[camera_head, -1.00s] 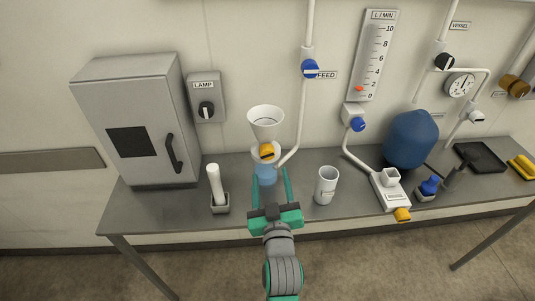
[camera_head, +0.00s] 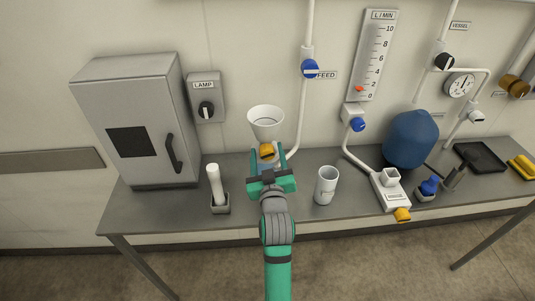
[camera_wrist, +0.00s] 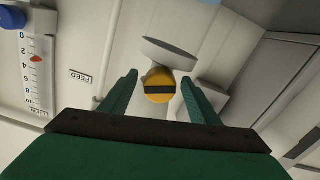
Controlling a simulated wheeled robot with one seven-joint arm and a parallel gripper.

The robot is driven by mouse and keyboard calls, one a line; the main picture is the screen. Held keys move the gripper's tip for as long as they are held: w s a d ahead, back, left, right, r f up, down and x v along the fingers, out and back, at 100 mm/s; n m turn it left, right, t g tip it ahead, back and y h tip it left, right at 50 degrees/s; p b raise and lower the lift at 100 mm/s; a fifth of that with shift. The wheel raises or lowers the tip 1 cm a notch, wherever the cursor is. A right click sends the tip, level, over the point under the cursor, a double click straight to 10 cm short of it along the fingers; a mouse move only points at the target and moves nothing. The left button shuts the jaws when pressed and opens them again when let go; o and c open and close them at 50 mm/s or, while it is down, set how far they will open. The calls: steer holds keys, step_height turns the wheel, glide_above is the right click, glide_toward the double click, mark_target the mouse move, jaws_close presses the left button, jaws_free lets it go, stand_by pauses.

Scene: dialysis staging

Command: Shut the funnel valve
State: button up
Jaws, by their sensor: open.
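The white funnel (camera_head: 266,121) stands above the bench, and its lower part is hidden behind my gripper in the head view. The funnel valve is a round orange-yellow knob (camera_head: 266,151) with a dark bar across its face. In the wrist view the knob (camera_wrist: 159,85) sits just beyond and between my fingertips, its bar lying level in the picture. The funnel bowl (camera_wrist: 168,54) shows just past it. My gripper (camera_wrist: 160,92) is open, one finger on either side of the knob. I cannot tell if either finger touches it.
A holder with a white cylinder (camera_head: 217,188) stands to the left. A blue FEED knob (camera_head: 309,69) is on the pipe behind, and a grey cabinet (camera_head: 139,120) is farther left.

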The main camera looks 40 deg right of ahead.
steer(key=shift+c, duration=0.4)
steer(key=c, duration=1)
steer(key=shift+m, duration=2.3)
steer(key=o, duration=1.1)
steer(key=v, duration=1.1)
steer(key=shift+d, duration=0.1)
